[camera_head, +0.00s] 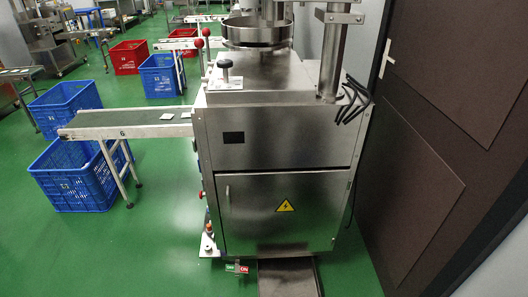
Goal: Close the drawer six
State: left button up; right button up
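A steel packing machine (278,130) stands in the middle of the view. The conveyor (130,125) on its left side bears the number 6. At the machine's foot, a grey metal drawer (288,280) sticks out toward me from under the body, and its near end is cut off by the picture's bottom edge. The drawer's visible part looks empty. Neither of my grippers is in view.
A blue crate (70,190) stands under the conveyor's end, with blue and red crates (128,57) behind. A small green and red sign (237,268) is left of the drawer. A dark door (410,190) is close on the right. Green floor (150,255) is clear at front left.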

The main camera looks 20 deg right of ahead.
aim_at(290, 276)
jog(key=z, duration=1.05)
